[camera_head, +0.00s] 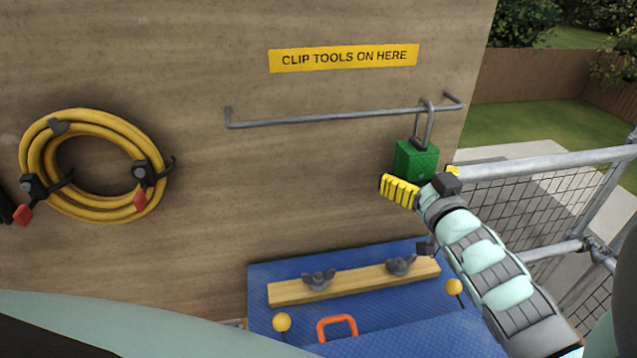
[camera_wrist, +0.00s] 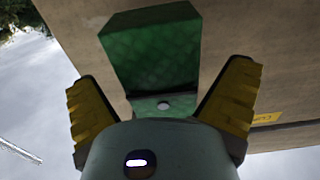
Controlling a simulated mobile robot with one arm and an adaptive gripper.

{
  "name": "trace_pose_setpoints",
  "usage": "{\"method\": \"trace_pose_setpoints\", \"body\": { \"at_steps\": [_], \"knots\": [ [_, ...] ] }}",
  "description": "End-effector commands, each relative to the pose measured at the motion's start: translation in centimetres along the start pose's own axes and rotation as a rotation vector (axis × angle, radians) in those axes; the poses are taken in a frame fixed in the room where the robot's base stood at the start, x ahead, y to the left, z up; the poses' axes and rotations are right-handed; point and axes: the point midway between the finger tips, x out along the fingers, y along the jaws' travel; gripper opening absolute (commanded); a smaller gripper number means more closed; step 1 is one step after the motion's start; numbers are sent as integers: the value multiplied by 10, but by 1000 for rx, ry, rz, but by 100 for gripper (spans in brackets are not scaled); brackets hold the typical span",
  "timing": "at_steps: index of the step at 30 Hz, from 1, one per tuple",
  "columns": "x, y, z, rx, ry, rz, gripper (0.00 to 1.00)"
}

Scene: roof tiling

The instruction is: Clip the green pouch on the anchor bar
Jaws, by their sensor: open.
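The green pouch (camera_head: 416,162) hangs upright below the grey anchor bar (camera_head: 330,117), near the bar's right end. Its tall metal clip (camera_head: 428,128) rises from the top of the pouch and loops over the bar. Whether the clip's gate is closed is too small to tell. My gripper (camera_head: 425,183) is just below and in front of the pouch, with its yellow fingers spread apart. In the wrist view the pouch (camera_wrist: 155,50) shows beyond and between the open fingers, with gaps on both sides. Neither finger visibly grips it.
A yellow sign (camera_head: 343,58) is above the bar on the wooden wall. A coiled yellow hose (camera_head: 95,165) hangs at left. Below lies a blue surface (camera_head: 375,335) with a wooden strip (camera_head: 355,281) and an orange handle (camera_head: 337,322). A metal mesh railing (camera_head: 540,160) stands at right.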

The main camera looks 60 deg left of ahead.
Motion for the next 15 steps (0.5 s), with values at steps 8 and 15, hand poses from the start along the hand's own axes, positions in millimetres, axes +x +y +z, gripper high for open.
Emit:
{"method": "trace_pose_setpoints", "body": {
  "at_steps": [8, 15],
  "knots": [
    [-47, 1, 2, 2, -6, 6, 100],
    [-81, 0, 2, 4, -6, 6, 100]
  ]
}}
